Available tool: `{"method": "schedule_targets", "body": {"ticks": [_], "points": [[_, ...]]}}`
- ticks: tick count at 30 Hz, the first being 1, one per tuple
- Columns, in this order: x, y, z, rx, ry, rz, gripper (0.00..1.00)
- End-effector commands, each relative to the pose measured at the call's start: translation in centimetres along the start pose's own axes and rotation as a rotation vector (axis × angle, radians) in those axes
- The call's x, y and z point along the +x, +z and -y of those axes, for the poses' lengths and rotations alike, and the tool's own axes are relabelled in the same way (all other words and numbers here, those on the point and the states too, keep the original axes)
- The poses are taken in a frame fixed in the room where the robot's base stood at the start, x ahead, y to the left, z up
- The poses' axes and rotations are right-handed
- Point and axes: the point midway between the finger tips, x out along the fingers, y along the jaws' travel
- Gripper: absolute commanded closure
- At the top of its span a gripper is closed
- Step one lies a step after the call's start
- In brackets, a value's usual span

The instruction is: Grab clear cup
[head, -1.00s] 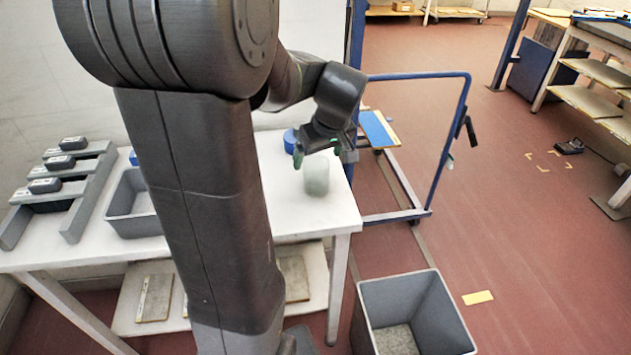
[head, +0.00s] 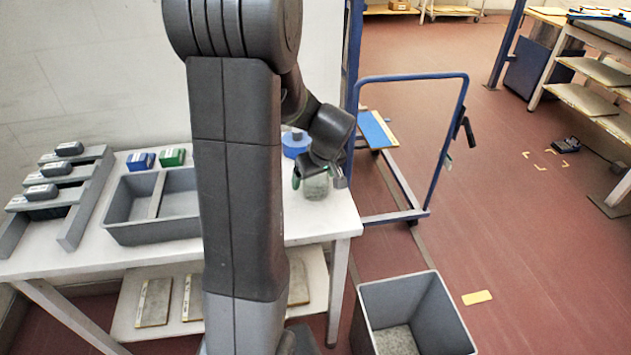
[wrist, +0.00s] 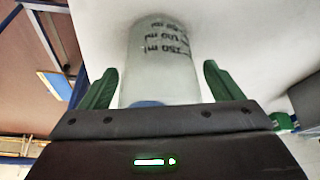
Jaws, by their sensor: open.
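The clear cup (head: 317,186) stands on the white table (head: 300,222) near its right end. In the wrist view the cup (wrist: 160,60) is translucent, with dark volume marks on its side. My gripper (head: 317,182) is at the cup, coming down from above. In the wrist view my gripper (wrist: 158,88) is open, with one green finger on each side of the cup and a visible gap on both sides. The cup's far side is hidden.
A blue round object (head: 295,145) stands behind the cup. A grey divided bin (head: 118,230), blue box (head: 140,160), green box (head: 172,157) and grey rack (head: 82,222) are to the left. A blue-framed cart (head: 430,190) and a grey floor bin (head: 440,310) are to the right.

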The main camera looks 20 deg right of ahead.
Motion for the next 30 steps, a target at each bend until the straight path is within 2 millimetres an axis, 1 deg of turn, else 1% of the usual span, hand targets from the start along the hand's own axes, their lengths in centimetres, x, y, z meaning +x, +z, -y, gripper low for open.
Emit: {"method": "schedule_targets", "body": {"ticks": [4, 5, 9, 12, 19, 22, 26, 30], "points": [[0.0, 0.0, 0.0, 0.000, 0.000, 0.000, 0.14], [0.0, 0.0, 0.0, 0.000, 0.000, 0.000, 0.18], [0.0, 0.0, 0.0, 0.000, 0.000, 0.000, 0.45], [0.0, 0.0, 0.0, 0.000, 0.000, 0.000, 0.62], [-0.1, 0.0, 0.0, 0.000, 0.001, -0.001, 0.62], [-0.7, -0.3, -0.1, -0.001, 0.002, -0.003, 0.62], [-2.7, -1.2, -0.1, -0.002, 0.004, -0.005, 0.62], [-5.4, -2.3, -0.1, -0.002, 0.004, -0.005, 0.62]]}}
